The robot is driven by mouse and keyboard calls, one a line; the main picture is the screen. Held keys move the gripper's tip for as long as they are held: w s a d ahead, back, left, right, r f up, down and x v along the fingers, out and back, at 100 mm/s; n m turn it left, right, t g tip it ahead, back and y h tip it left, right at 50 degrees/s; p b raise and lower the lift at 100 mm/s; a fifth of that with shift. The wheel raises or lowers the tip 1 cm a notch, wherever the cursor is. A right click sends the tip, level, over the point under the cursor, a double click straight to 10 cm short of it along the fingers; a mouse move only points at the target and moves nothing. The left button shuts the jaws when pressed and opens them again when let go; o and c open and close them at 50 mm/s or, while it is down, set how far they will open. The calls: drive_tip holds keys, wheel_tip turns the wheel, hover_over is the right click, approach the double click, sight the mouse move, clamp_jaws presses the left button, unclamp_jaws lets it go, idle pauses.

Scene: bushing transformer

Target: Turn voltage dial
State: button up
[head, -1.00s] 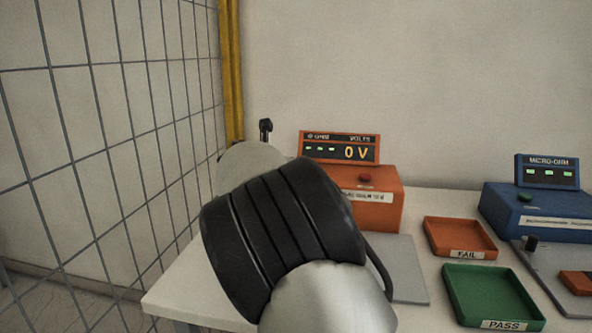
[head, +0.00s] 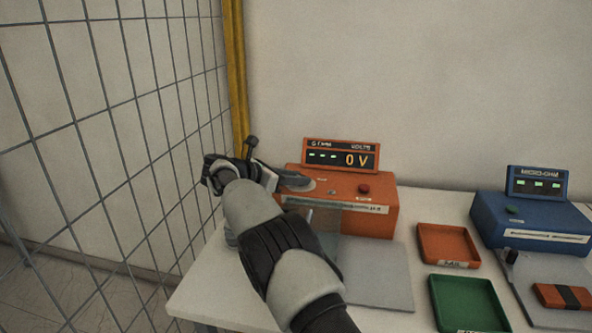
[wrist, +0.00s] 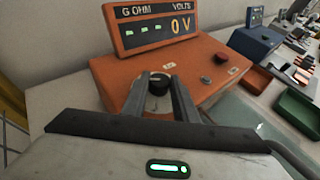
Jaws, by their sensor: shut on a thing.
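The orange tester box (head: 348,190) stands on the white table, with its display (head: 341,156) reading 0 V under VOLTS. The wrist view shows the black voltage dial (wrist: 158,84) with a light mark on top of the box. My gripper (wrist: 158,90) is shut on the dial, one finger on each side of it. In the head view my arm reaches the left part of the box, and the dial is hidden there.
A red button (head: 363,189) is on the box, right of the dial. An orange FAIL tray (head: 447,262), a green PASS tray (head: 452,324) and a blue micro-ohm meter (head: 530,213) stand to the right. A wire mesh fence (head: 110,130) is on the left.

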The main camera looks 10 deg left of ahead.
drive_tip(key=shift+f+p, duration=0.25)
drive_tip(key=shift+p, duration=0.05)
idle(0.4)
drive_tip(key=o, duration=1.1)
drive_tip(key=shift+c, duration=0.2)
drive_tip(key=shift+r, duration=0.1)
drive_tip(key=shift+a+r, duration=0.1)
drive_tip(key=v, duration=1.1)
drive_tip(key=shift+s+a, duration=0.25)
drive_tip(key=shift+a, duration=0.05)
drive_tip(key=shift+r, duration=0.2)
